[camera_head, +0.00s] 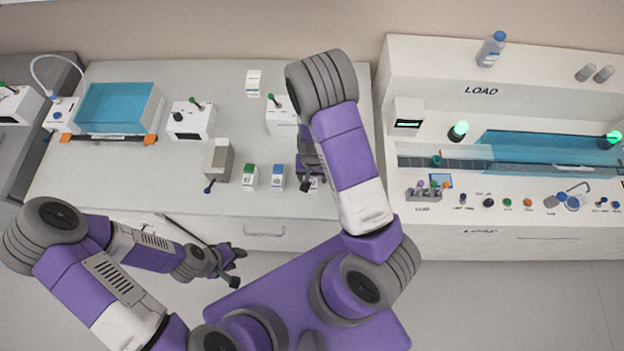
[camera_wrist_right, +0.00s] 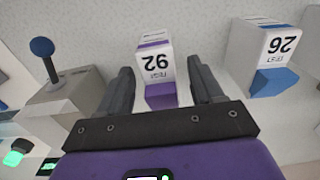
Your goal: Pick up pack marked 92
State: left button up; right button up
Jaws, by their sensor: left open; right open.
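The pack marked 92 (camera_wrist_right: 156,64) is a small white box with a purple base and purple stripe. Its number appears upside down in the right wrist view. In the head view the pack (camera_head: 315,184) is partly hidden by my right gripper (camera_head: 305,178). In the right wrist view my right gripper (camera_wrist_right: 161,75) is open, with one finger on each side of the pack and visible gaps to both. I cannot tell how deep the fingers reach. My left gripper (camera_head: 232,266) is open and empty, low in front of the bench.
A blue-marked pack, 26 (camera_wrist_right: 272,50), stands beside it; it also shows in the head view (camera_head: 278,178). A green-topped pack (camera_head: 250,177) and a grey box with a blue-knobbed lever (camera_head: 218,160) stand further left. The LOAD station (camera_head: 500,215) is at right.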

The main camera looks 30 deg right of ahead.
jog(key=shift+f, duration=1.1)
